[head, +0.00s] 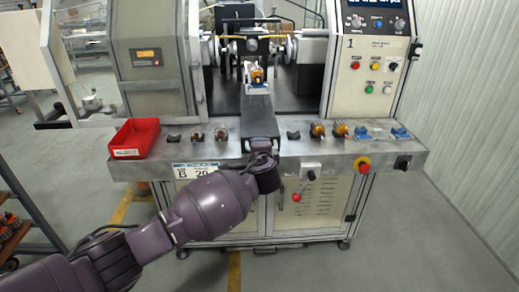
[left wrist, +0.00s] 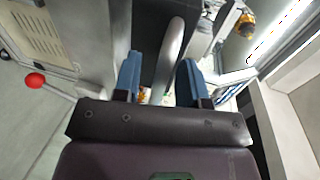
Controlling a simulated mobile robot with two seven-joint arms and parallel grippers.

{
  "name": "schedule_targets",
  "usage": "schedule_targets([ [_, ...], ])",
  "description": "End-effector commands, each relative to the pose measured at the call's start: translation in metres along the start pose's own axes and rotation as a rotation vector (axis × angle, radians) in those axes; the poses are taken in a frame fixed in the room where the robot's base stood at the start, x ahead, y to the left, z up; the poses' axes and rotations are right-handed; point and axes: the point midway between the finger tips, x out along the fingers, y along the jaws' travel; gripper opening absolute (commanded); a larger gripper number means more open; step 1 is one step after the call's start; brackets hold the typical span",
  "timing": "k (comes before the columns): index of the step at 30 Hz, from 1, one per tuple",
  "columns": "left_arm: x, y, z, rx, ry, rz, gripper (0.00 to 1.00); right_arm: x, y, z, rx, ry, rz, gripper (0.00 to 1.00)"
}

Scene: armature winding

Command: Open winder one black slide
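The winder labelled 1 (head: 350,42) stands ahead of me. Its black slide (head: 259,117) runs from inside the winder out over the front ledge, and an armature in a holder (head: 257,77) sits at its far end. My left gripper (head: 263,160) is at the near end of the slide; its fingertips are mostly hidden in the head view. In the left wrist view, the blue fingers of my left gripper (left wrist: 160,82) are apart, with a grey curved handle (left wrist: 171,55) between them. A gap shows on the handle's left side. My right gripper is not in view.
A red bin (head: 135,138) and several armatures (head: 318,131) are on the metal ledge (head: 222,148). A red stop button (head: 362,164) is further right.

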Motion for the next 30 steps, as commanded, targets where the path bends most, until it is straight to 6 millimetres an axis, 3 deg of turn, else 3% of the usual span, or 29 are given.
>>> schedule_targets([
  [11,-0.012,0.0,-0.001,-0.002,0.002,0.0,0.39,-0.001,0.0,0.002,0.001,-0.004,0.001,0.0],
  [30,-0.098,0.001,0.0,-0.001,0.001,0.0,0.39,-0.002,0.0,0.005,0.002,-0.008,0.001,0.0],
])
